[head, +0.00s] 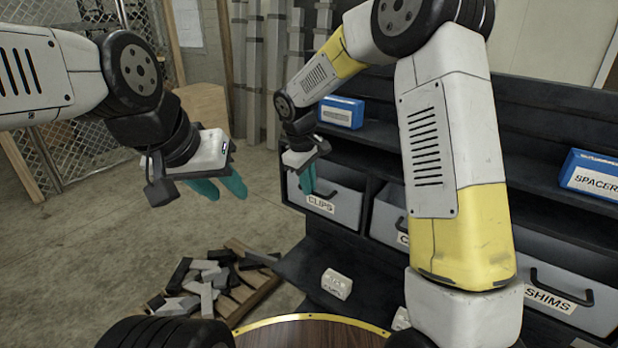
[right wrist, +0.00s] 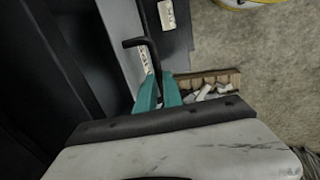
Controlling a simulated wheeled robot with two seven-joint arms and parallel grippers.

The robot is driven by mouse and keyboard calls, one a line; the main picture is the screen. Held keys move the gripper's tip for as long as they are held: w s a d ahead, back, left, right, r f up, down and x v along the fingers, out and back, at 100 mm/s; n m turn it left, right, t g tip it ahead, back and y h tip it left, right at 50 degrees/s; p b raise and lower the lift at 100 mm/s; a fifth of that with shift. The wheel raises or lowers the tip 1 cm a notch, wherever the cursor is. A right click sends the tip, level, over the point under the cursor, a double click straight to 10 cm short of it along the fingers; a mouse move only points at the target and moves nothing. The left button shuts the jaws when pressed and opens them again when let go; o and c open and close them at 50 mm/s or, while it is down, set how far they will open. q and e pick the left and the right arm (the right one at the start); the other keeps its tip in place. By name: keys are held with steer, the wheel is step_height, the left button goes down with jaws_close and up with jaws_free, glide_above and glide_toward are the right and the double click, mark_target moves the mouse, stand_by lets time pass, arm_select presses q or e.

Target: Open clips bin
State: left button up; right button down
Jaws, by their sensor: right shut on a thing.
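The grey clips bin (head: 345,212), labelled CLIPS, sits at the left end of the dark shelf unit. My right gripper (head: 308,180) is at its upper front, with teal fingers pointing down. In the right wrist view, these fingers (right wrist: 159,92) are shut on the bin's dark bar handle (right wrist: 152,52), and the bin's grey front (right wrist: 118,45) shows beside it. How far the bin stands out is hard to tell. My left gripper (head: 222,188) is apart from the bin, over the floor to the left, with its teal fingers apart and empty.
Other bins, including one labelled SHIMS (head: 570,298), sit along the same row. A blue box (head: 341,112) and a SPACERS box (head: 597,178) stand on the shelf above. A pallet with several grey blocks (head: 205,285) lies on the floor at left.

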stand_by(0.7)
steer(key=s+a+f+t+h, duration=0.2)
steer(key=s+a+f, duration=0.2)
steer(key=s, duration=0.1)
steer(key=shift+s+f+t, duration=0.15)
steer(key=shift+f+t, duration=0.15)
steer(key=c, duration=2.2)
jaws_free()
steer(key=shift+f, duration=0.2)
steer(key=c, duration=1.5)
jaws_free()
steer(key=shift+d, duration=0.1)
steer(key=shift+r, duration=0.1)
steer(key=shift+s+a+r, duration=0.7)
steer(key=shift+s+r, duration=0.2)
steer(key=shift+s, duration=0.05)
steer(key=shift+s+a+r, duration=0.7)
steer(key=shift+s+r, duration=0.2)
steer(key=shift+s, duration=0.1)
steer(key=shift+s+a+r, duration=0.7)
steer(key=shift+s+r, duration=0.2)
steer(key=shift+s, duration=0.05)
